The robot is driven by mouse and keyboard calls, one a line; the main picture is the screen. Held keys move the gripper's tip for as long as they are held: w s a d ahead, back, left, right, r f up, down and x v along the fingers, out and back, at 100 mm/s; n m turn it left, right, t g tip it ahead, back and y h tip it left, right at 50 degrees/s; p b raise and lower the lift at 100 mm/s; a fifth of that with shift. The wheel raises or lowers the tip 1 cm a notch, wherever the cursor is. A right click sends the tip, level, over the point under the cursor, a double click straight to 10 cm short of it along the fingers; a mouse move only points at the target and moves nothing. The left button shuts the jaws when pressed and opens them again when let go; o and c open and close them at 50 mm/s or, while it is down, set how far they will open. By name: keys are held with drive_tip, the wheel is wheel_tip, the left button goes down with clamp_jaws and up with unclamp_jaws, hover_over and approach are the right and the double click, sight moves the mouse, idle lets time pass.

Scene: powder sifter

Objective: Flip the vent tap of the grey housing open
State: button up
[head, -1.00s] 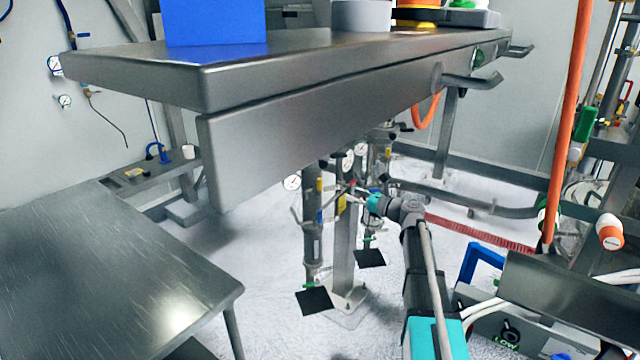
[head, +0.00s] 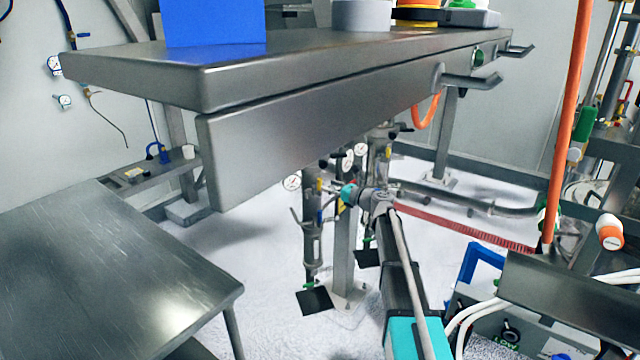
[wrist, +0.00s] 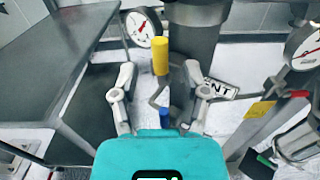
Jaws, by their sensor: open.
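My gripper (wrist: 158,74) is open, with its two fingers apart. A yellow handle (wrist: 160,56) shows between and beyond the fingertips. I cannot tell whether any finger touches it. A bent grey rod (wrist: 157,94) and a blue piece (wrist: 164,118) lie below it in the wrist view. A white label (wrist: 222,89) reading "ENT" is partly covered by the right finger. A grey upright housing (wrist: 195,45) stands behind the fingers. In the head view my gripper (head: 337,195) is beside the upright pipe assembly (head: 312,235) under the bench; its fingers are hard to make out.
A steel bench (head: 300,75) overhangs the work spot. A lower steel table (head: 90,265) stands at the left. Round gauges, one at the upper left of the wrist view (wrist: 139,29) and one at the right (wrist: 304,46), flank the spot. A red hose (head: 465,228) runs at the right.

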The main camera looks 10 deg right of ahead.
sight(320, 182)
drive_tip(key=shift+x, duration=2.25)
clamp_jaws()
